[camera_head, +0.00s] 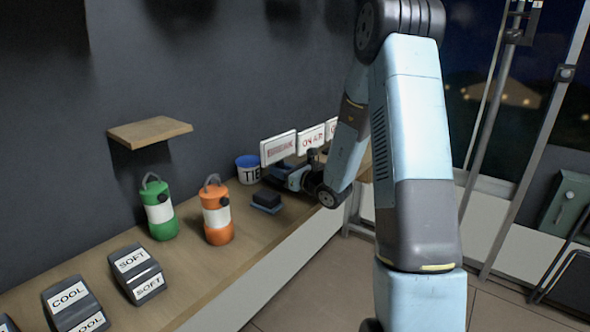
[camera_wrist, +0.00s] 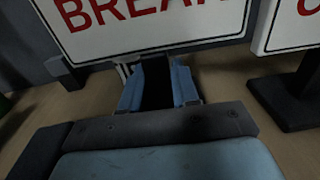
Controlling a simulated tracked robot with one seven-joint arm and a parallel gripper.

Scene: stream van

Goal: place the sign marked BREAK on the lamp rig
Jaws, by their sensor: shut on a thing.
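The exact grip point is hidden. Grey upright poles with clamps (camera_head: 514,36) stand at the right; I cannot tell whether they are the lamp rig.
The ON AIR sign (camera_head: 311,140) stands close to the right, with another sign partly hidden by my arm. A blue pot (camera_head: 248,169), a dark block (camera_head: 267,200), an orange lantern (camera_head: 217,215), a green lantern (camera_head: 160,213) and grey SOFT and COOL blocks line the counter (camera_head: 205,270).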

